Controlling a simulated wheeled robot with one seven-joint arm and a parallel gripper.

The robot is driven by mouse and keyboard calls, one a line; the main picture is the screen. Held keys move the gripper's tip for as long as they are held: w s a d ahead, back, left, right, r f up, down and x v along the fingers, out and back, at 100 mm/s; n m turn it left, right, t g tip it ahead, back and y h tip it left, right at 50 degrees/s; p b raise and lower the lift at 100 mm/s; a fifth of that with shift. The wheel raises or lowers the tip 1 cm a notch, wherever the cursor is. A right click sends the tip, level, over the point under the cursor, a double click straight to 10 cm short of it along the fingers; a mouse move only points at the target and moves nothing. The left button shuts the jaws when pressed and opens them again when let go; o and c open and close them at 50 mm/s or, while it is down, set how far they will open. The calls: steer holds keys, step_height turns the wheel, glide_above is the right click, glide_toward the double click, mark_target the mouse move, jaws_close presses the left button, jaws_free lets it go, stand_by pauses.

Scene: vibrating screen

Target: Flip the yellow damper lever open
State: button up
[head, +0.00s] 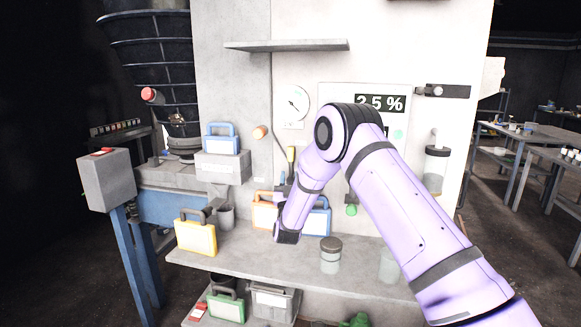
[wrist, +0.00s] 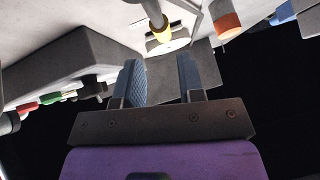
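The yellow damper lever (head: 291,155) stands on the wall panel, slanting slightly from upright, left of my forearm in the head view. In the wrist view the yellow lever (wrist: 161,30) shows beyond the fingertips, near the top of the picture, with a pale round end. My gripper (wrist: 161,72) is open, its two blue-padded fingers apart with nothing between them. In the head view my gripper (head: 284,184) is small and partly hidden by my wrist, just below the lever. I see no clear contact between them.
An orange knob (head: 260,132) sits left of the lever; a gauge (head: 294,103) is above it. A grey shelf (head: 287,46) juts out higher up. Below, the bench (head: 272,256) carries a yellow case (head: 196,235) and a lidded jar (head: 330,258).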

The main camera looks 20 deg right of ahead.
steer(key=shift+v, duration=1.1)
